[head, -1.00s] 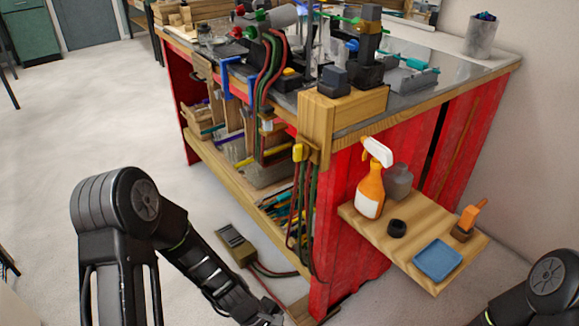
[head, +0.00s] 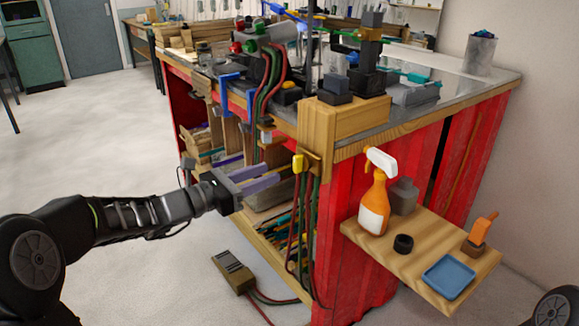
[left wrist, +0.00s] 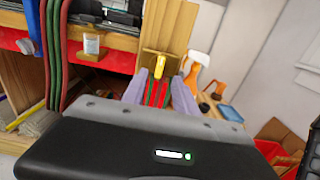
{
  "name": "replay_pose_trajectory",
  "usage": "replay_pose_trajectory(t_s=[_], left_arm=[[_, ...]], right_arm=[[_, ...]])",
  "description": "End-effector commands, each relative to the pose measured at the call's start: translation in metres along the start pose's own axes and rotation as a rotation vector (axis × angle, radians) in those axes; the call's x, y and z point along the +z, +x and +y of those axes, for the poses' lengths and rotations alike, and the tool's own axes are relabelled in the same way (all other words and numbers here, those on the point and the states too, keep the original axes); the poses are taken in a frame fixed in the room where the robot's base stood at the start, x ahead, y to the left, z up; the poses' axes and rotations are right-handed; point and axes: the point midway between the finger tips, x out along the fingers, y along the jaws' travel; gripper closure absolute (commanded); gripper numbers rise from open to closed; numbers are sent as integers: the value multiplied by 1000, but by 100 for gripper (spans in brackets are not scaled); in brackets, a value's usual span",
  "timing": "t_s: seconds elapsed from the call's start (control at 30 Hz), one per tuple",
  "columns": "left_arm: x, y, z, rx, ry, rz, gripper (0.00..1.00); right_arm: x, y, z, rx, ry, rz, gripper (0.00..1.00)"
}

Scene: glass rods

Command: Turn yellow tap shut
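The yellow tap (head: 297,163) is a small upright handle on a wooden block at the bench's front corner, with red and green hoses hanging below it. My left gripper (head: 273,174) is just left of the tap in the head view, its two purple fingers open and pointing towards it. My right gripper is out of view.
A wooden side shelf (head: 415,268) holds an orange spray bottle (head: 375,203), a grey bottle (head: 404,196), a black ring and a blue tray (head: 449,277). Red and green hoses (head: 268,80) hang over the bench front. A pedal box (head: 233,272) lies on the floor.

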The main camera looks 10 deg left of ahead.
Motion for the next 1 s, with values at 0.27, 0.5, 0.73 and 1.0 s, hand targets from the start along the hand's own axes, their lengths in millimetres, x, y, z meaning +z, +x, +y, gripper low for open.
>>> replay_pose_trajectory(t_s=[0.27,0.5,0.73,1.0], left_arm=[[-1,34,-2,-5,1,2,65],[-1,68,-1,-2,1,2,65],[-1,76,-1,-1,1,2,65],[-1,76,-1,-1,1,2,74]], right_arm=[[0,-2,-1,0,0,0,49],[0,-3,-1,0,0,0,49],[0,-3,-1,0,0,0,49],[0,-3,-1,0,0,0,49]])
